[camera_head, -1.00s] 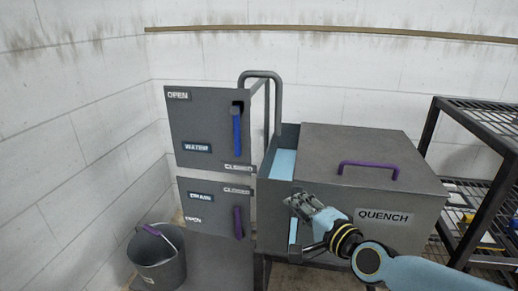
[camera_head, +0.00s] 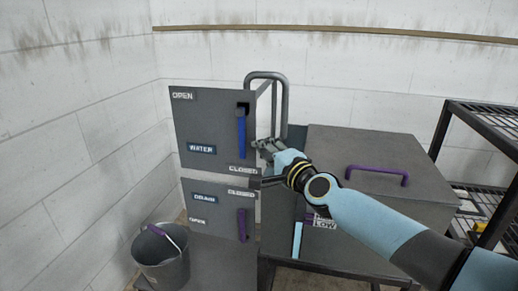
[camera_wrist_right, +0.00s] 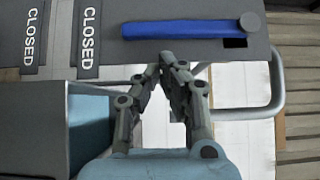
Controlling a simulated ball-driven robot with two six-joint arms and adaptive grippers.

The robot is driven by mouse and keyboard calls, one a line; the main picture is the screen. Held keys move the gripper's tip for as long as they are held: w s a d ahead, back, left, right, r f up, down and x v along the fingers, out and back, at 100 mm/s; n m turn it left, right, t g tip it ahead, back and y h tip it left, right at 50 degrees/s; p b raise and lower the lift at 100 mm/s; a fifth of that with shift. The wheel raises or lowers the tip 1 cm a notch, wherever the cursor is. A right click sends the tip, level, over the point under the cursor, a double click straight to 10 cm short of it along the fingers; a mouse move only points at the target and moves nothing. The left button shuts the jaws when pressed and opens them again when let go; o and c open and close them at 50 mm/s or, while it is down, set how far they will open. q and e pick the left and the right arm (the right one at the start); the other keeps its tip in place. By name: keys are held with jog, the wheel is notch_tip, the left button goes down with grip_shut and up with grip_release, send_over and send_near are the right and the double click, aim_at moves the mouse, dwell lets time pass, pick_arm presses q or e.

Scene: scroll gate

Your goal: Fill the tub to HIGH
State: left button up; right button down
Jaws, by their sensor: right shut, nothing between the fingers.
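The grey water panel (camera_head: 205,125) carries a blue lever (camera_head: 241,135) that hangs down beside its CLOSED label; it also shows in the wrist view (camera_wrist_right: 185,29). The drain panel (camera_head: 215,222) below has a purple lever (camera_head: 242,225), pointing down. The grey tub (camera_head: 280,222) has a light blue strip gauge (camera_head: 297,240) on its front, its top near the LOW label (camera_head: 323,223). Light blue water (camera_wrist_right: 90,122) shows inside the tub in the wrist view. My right gripper (camera_head: 262,146) is shut and empty, just right of the blue lever, apart from it. My left gripper is out of view.
A grey lid or box with a purple handle (camera_head: 377,172) covers the tub's right part. A curved grey pipe (camera_head: 284,100) rises behind the water panel. A bucket (camera_head: 160,262) stands on the lower left. A black rack (camera_head: 480,125) stands on the right.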

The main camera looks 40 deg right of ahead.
jog(key=shift+w+a, duration=0.45)
